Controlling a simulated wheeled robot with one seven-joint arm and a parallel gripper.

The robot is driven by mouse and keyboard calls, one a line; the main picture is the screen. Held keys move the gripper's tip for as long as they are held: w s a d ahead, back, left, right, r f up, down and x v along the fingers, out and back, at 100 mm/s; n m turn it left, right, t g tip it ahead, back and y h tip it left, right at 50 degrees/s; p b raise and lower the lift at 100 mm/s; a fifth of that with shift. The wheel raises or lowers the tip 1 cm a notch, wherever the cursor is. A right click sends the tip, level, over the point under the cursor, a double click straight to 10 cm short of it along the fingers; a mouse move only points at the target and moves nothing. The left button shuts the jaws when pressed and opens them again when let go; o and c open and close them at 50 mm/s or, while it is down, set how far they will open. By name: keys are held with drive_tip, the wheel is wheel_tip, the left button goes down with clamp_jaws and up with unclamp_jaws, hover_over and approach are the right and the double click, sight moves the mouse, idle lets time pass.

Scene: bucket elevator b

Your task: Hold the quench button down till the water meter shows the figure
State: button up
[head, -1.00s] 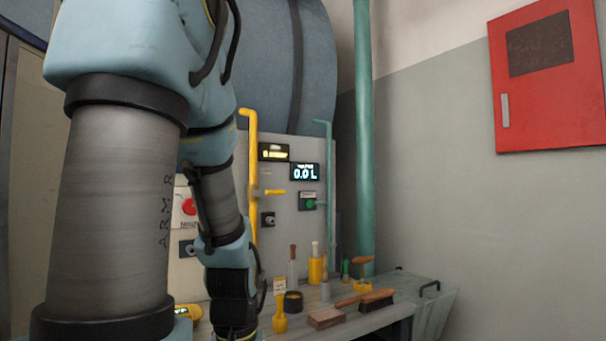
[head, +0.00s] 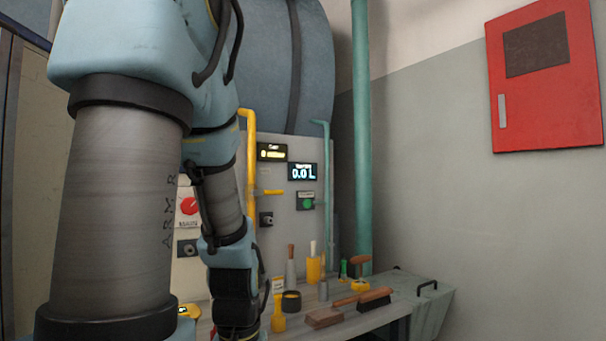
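The water meter (head: 303,172) is a small dark display on the grey panel and reads 0.0 L. Below it sits a green round button (head: 307,203) on a dark plate; its label is too small to read, so I cannot tell for sure that it is the quench button. My arm crosses the left half of the head view and reaches down to the bench's left part. Nothing of mine touches the green button.
A yellow pipe (head: 250,170) and a teal pipe (head: 327,190) flank the panel. A second display (head: 272,152) and a red knob (head: 190,206) are nearby. The bench holds brushes (head: 374,299), a yellow bottle (head: 279,315) and a black cup (head: 291,301). A red cabinet (head: 570,95) hangs right.

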clamp_jaws()
idle(0.9)
